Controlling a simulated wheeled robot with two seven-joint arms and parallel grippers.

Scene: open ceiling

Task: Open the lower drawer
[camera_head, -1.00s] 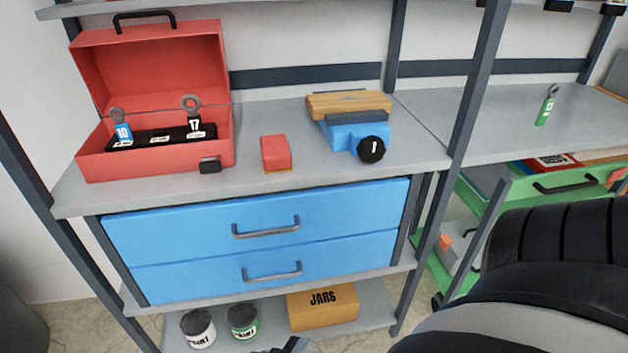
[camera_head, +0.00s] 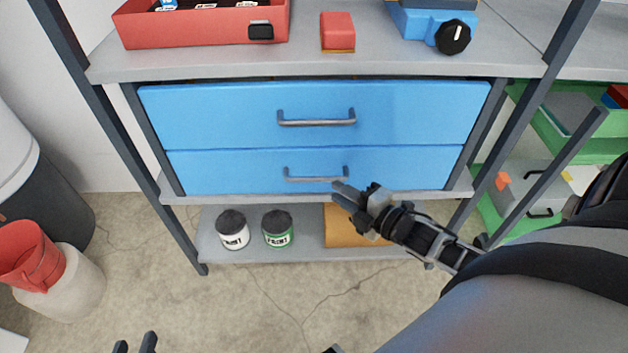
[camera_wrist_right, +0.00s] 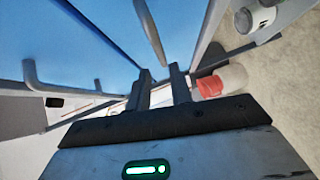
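The blue lower drawer (camera_head: 225,173) is shut under the blue upper drawer (camera_head: 215,115), also shut. The lower drawer's grey bar handle (camera_head: 316,177) is on its front. My right gripper (camera_head: 342,190) is just below and in front of the handle's right end. In the right wrist view my right gripper (camera_wrist_right: 158,90) has its fingers apart, and the lower handle (camera_wrist_right: 150,32) shows just ahead of them. I cannot tell whether they touch it. My left gripper (camera_head: 134,345) is at the bottom edge, fingertips apart, far from the drawers.
The red toolbox (camera_head: 200,28), a red block (camera_head: 338,32) and a blue device (camera_head: 432,22) stand on the top. Paint cans (camera_head: 277,229) and a cardboard box (camera_head: 345,228) are on the shelf below. A red bucket (camera_head: 35,262) stands left. The floor in front is clear.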

